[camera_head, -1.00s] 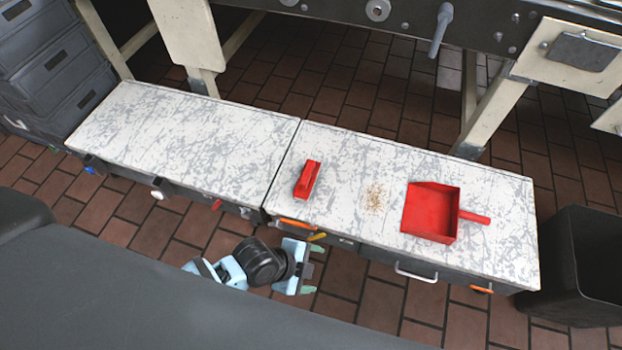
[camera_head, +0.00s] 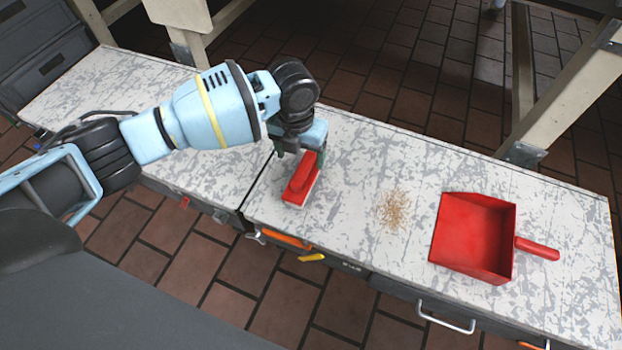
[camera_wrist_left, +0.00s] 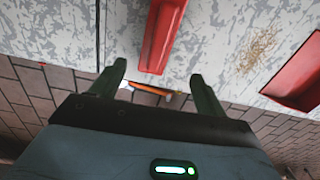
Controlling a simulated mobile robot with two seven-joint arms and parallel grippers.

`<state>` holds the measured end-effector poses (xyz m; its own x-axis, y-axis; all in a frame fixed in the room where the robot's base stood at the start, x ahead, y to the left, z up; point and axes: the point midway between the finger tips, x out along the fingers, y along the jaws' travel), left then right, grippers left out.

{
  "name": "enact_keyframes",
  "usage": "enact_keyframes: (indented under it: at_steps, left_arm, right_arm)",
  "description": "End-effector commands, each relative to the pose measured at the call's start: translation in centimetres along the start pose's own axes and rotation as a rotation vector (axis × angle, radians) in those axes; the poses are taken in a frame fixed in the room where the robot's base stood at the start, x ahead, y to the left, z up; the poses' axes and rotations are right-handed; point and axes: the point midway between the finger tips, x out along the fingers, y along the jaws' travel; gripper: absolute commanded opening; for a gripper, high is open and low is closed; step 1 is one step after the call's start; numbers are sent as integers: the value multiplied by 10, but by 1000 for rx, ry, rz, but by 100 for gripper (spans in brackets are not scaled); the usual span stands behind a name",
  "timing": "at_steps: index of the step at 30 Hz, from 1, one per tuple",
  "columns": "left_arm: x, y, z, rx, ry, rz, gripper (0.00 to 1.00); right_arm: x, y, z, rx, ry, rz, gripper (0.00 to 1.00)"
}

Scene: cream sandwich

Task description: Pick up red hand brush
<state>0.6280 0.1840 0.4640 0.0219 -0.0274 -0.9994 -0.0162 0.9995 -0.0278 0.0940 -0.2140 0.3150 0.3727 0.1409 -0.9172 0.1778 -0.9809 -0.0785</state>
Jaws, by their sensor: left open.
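The red hand brush (camera_head: 302,180) lies on the white worn bench top, just right of the seam between the two bench sections. My left gripper (camera_head: 305,150) is at the brush's far end in the head view and partly hides it. In the left wrist view the brush (camera_wrist_left: 162,38) lies ahead of and between the two spread fingers of my left gripper (camera_wrist_left: 158,85). The fingers are open, and no grip on the brush shows. My right gripper is not in view.
A red dustpan (camera_head: 472,238) lies to the right on the bench (camera_head: 370,160), with a patch of crumbs (camera_head: 394,208) between it and the brush. Table legs (camera_head: 522,80) stand behind the bench. Drawer handles (camera_head: 445,318) line its front.

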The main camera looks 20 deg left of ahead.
Motion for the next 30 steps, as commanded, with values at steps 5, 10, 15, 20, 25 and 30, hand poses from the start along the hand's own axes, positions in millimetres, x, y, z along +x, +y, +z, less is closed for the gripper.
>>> enact_keyframes:
  at_steps: [5,10,15,20,25,30]
  left_arm:
    - [29,8,8,40,22,22,75]
    - [31,11,10,52,25,28,75]
    - [32,11,10,52,25,28,75]
    - [49,10,10,51,27,28,75]
    - [57,10,10,51,25,28,75]
    - [61,9,10,51,24,27,75]
  right_arm:
    - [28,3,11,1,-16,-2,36]
    - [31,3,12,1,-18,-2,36]
    - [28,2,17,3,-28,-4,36]
    - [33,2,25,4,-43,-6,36]
    - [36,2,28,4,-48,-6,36]
    - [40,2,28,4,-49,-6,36]
